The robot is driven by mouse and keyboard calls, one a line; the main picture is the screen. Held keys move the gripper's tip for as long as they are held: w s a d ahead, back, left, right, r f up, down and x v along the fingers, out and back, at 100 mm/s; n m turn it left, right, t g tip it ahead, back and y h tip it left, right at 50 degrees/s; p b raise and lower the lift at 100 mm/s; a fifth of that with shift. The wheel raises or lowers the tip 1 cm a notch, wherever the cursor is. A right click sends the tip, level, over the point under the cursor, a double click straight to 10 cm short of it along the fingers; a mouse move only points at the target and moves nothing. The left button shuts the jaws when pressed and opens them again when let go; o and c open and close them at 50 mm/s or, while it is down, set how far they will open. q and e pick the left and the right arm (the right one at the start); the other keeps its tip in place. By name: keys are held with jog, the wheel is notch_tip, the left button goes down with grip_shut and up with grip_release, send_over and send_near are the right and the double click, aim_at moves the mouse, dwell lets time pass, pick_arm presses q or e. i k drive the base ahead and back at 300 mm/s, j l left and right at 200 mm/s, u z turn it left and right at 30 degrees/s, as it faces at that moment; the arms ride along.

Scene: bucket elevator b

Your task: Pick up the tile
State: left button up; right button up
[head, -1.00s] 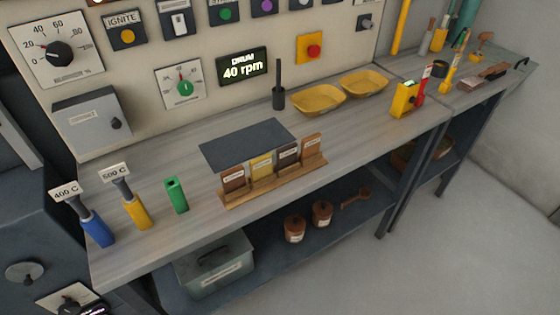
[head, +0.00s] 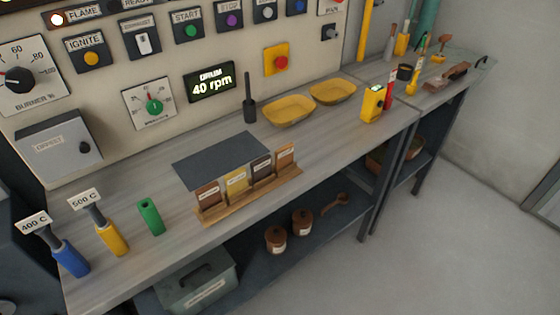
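Several upright tiles stand side by side in a wooden rack (head: 250,203) at the front of the workbench. Each has a small label too small to read. I cannot tell which one is the task's tile. A flat dark grey sheet (head: 218,158) lies right behind the rack. Neither of my grippers is in view.
A control panel rises behind. A shelf below holds a metal box (head: 198,281) and jars (head: 302,222).

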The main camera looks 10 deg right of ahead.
aim_at(285, 156)
jog(key=i+l+u, duration=0.15)
jog(key=l, duration=0.45)
jog(key=l+u, duration=0.15)
jog(key=l, duration=0.45)
jog(key=i+l+u, duration=0.15)
jog(key=l, duration=0.5)
